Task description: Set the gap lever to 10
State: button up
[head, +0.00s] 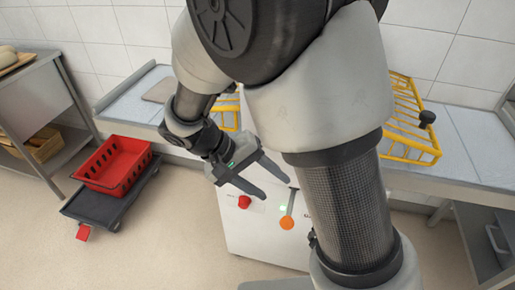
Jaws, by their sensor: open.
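The gap lever (290,203) shows on the front of a white machine (262,240). It has a thin grey arm and a round orange knob (287,222) at its lower end. I cannot read any scale or number near it. My gripper (276,188) is open and empty. Its two fingers point down and right, and in the picture their tips lie just above and left of the lever. I cannot tell how far apart they are in depth. My arm hides much of the machine's middle and right front.
A red emergency knob (244,202) sits left of the lever. Yellow wire guards (412,145) stand over the belt tables. A black dolly (105,205) carries a red crate (112,177) at the left. Steel shelving (40,95) stands far left. The floor at front left is clear.

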jog(key=shift+w+a+f+h, duration=0.15)
jog(key=shift+a+f+h, duration=0.1)
jog(key=shift+f, duration=0.2)
jog(key=shift+w+a+f+h, duration=0.15)
jog(key=shift+a+f+h, duration=0.1)
jog(key=shift+f, duration=0.2)
jog(key=s+d+r+m+t+y, duration=0.1)
jog(key=s+d+r+t+y, duration=0.3)
jog(key=r, duration=0.5)
jog(key=s+d+r+t+y, duration=0.1)
jog(key=s+d+r+y, duration=0.45)
jog(key=r, duration=0.45)
notch_tip(320, 180, up, 18)
jog(key=a+p, duration=0.1)
jog(key=p, duration=1.7)
jog(key=shift+s+f, duration=0.15)
jog(key=shift+s, duration=0.3)
jog(key=shift+h, duration=0.25)
